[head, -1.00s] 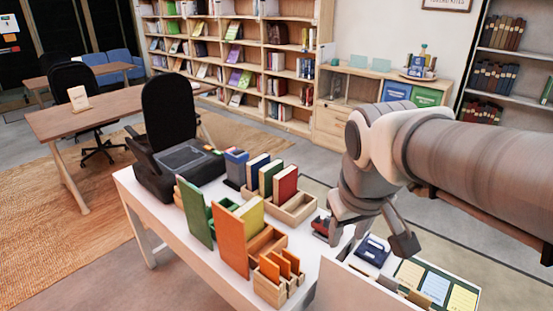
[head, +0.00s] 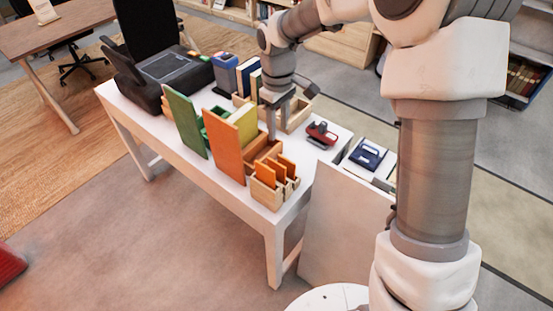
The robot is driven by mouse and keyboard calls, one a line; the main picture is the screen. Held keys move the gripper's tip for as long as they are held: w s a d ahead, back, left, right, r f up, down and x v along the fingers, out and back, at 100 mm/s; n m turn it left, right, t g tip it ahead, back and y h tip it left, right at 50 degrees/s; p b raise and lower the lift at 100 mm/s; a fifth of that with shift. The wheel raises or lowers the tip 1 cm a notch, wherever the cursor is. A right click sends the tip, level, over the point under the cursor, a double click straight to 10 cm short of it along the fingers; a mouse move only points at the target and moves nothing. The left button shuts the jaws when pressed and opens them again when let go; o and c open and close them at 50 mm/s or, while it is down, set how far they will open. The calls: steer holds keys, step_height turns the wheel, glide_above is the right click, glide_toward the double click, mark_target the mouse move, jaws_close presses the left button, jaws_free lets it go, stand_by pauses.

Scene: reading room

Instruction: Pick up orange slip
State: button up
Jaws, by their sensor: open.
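Several orange slips (head: 266,173) stand upright in a small wooden holder (head: 268,197) with divided slots, near the front right corner of the white table (head: 232,190). My gripper (head: 291,115) is open, with its fingers spread and pointing down. In the picture it is just above and behind the slip holder, near the larger orange panel and a wooden tray. It appears empty and apart from the slips. Its exact height over the table is hard to tell.
A tall orange panel (head: 228,147) and a green panel (head: 185,122) stand left of the holder. A wooden book rack (head: 297,118) is behind my gripper. A red stapler-like item (head: 321,134) and a blue item (head: 367,154) are to the right.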

mark_target(277, 170)
steer(key=f, duration=1.8)
steer(key=shift+w+a+f, duration=0.2)
steer(key=shift+w+f, duration=0.05)
steer(key=shift+w, duration=0.1)
jaws_close()
